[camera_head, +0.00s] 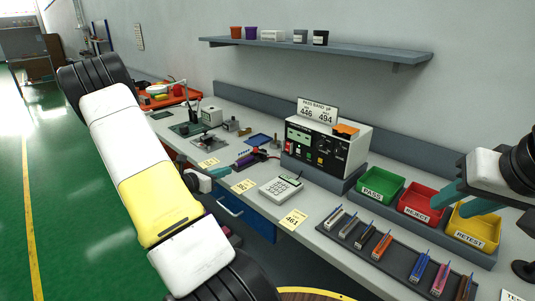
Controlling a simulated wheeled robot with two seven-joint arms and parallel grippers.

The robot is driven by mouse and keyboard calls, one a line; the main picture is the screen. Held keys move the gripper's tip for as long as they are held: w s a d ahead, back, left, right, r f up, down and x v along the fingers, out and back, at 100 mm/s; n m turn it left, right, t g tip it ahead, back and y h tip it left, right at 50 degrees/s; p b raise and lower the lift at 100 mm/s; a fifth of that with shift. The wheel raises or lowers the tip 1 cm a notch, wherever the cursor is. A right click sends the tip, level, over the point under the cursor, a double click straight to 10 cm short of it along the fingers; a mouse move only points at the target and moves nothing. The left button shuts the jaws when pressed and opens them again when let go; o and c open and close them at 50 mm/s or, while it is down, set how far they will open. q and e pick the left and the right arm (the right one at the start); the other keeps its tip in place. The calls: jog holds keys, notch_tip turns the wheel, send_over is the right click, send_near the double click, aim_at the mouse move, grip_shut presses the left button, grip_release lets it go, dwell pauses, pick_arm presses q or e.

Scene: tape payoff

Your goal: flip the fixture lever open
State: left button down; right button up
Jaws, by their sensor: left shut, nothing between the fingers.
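A small grey fixture (207,142) on a dark plate sits on the bench at left centre. It is too small here to make out its lever or the lever's position. My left gripper (220,172) is shut and empty, with its teal fingertips at the bench's front edge. It is nearer the camera than the fixture and to its lower right. My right gripper (458,199) is at the right, in front of the red and yellow bins. Its teal fingers are apart, with nothing seen between them.
A dark cylindrical tool (247,158) lies near my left gripper, beside a blue tray (258,140). A tester (325,143) stands at centre. Right of it are green (381,183), red (411,213) and yellow (470,236) bins. A calculator (281,188) and a dark tray (345,249) lie in front.

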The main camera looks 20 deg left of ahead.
aim_at(256, 149)
pick_arm(q)
jog(key=shift+a+f, duration=0.1)
jog(key=shift+a, duration=0.05)
jog(key=x, duration=0.9)
jog(key=shift+w, duration=0.2)
jog(key=w, duration=0.1)
jog(key=w+r, duration=0.1)
jog(key=w+d, duration=0.1)
jog(key=shift+r, duration=0.3)
jog(key=shift+w+r, duration=0.25)
jog(key=shift+w, duration=0.15)
jog(key=shift+r, duration=0.15)
